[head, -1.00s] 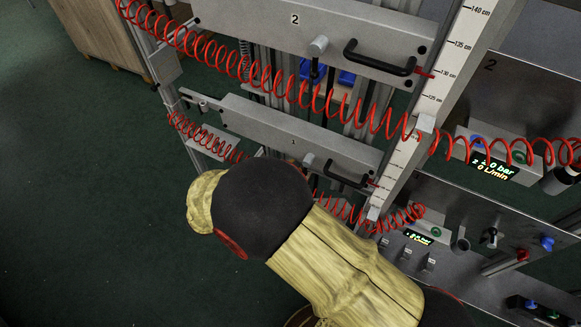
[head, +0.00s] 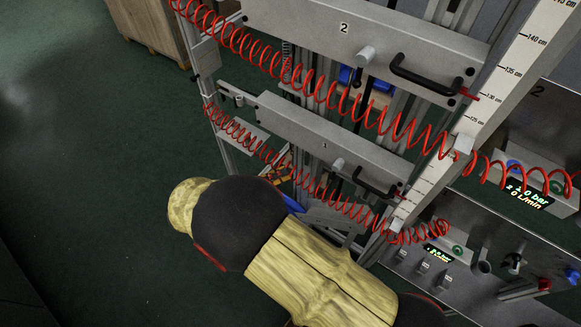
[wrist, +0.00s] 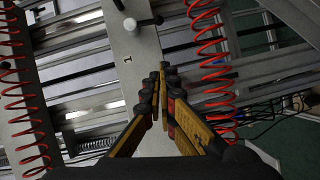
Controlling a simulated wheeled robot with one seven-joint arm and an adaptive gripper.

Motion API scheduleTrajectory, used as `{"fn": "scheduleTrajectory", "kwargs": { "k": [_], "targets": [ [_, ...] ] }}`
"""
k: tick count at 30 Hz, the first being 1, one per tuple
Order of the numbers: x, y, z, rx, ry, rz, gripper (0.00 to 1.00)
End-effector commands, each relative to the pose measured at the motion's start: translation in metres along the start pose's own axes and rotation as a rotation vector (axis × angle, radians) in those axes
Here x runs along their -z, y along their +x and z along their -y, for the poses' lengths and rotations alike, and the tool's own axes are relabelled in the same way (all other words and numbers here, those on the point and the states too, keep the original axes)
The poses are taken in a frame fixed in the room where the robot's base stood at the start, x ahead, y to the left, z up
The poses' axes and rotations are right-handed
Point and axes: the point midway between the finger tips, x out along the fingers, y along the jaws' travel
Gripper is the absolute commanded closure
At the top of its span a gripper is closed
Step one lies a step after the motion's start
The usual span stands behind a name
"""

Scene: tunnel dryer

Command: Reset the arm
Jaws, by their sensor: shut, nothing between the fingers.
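My gripper (wrist: 160,88) shows in the wrist view with its black and yellow fingers together at the tips, nothing between them. It points at the grey panel marked 1 (wrist: 121,65), which also shows in the head view (head: 305,135); the gap to the panel cannot be told. In the head view my arm reaches in from the bottom right, with a wood-coloured link and a dark elbow at the lower middle. The gripper is mostly hidden behind the arm there.
Panel 2 (head: 410,52) with a black handle (head: 425,76) is above. Red coiled hoses (head: 330,98) hang across the frame, and one passes close beside the gripper in the wrist view (wrist: 212,70). A control panel (head: 485,270) is at right. A wooden crate (head: 150,32) stands upper left; the floor at left is clear.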

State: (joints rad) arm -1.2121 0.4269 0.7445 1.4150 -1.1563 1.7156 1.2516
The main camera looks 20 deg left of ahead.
Motion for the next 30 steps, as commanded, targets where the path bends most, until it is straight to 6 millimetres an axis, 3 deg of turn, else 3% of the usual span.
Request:
{"fn": "scheduleTrajectory", "kwargs": {
  "k": [23, 26, 30],
  "targets": [
    [0.0, -0.003, 0.002, 0.006, -0.052, -0.002, 1.0],
    [-0.002, -0.003, 0.014, 0.049, -0.146, 0.0, 1.0],
    [-0.034, 0.001, 0.045, 0.157, -0.362, 0.045, 1.0]
  ]
}}
